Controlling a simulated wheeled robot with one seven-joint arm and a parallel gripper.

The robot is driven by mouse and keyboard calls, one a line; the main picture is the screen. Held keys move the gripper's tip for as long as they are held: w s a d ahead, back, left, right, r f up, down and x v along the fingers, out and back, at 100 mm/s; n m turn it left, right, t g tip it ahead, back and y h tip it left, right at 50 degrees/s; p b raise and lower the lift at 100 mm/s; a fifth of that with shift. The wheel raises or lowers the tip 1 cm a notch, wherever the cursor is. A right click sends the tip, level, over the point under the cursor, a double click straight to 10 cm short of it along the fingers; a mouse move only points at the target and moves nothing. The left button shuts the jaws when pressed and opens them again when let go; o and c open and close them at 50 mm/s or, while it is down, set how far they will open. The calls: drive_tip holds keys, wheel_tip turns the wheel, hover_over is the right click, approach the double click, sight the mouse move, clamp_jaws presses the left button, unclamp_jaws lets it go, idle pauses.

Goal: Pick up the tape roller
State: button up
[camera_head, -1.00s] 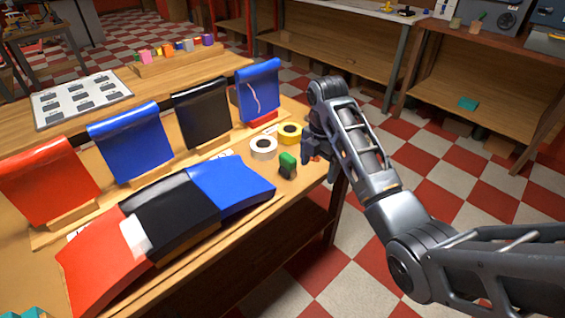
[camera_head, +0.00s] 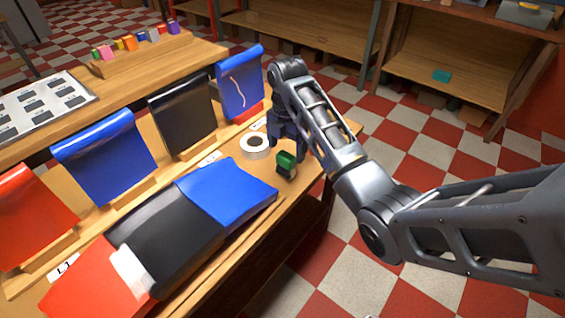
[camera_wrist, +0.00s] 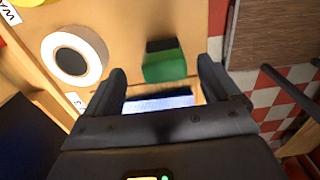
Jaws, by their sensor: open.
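A small green-and-black object (camera_head: 286,165), which looks like the tape roller, stands near the right end of the workbench. In the wrist view the green-and-black object (camera_wrist: 165,62) lies between and just beyond my fingertips. My gripper (camera_head: 287,138) is above the bench, close behind the object in the head view. In the wrist view my gripper (camera_wrist: 164,70) is open with nothing held. A white tape roll (camera_head: 255,146) lies flat left of it, and the white roll (camera_wrist: 74,57) is left of my fingers in the wrist view.
A yellow roll (camera_wrist: 28,2) shows at the wrist view's top left edge. Blue, black and red panels (camera_head: 225,190) lie on the bench, with upright blue, black and red sheets (camera_head: 182,115) behind them. The checkered floor (camera_head: 400,180) is open to the right.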

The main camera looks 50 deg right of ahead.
sight(286, 164)
drive_tip(key=f, duration=0.4)
drive_tip(key=f+p, duration=0.1)
drive_tip(key=f, duration=0.1)
drive_tip(key=shift+s+a+f, duration=0.25)
drive_tip(key=shift+a+f, duration=0.05)
drive_tip(key=shift+a, duration=0.05)
drive_tip(key=shift+c, duration=0.2)
drive_tip(key=c, duration=1.2)
drive_tip(key=shift+r, duration=0.15)
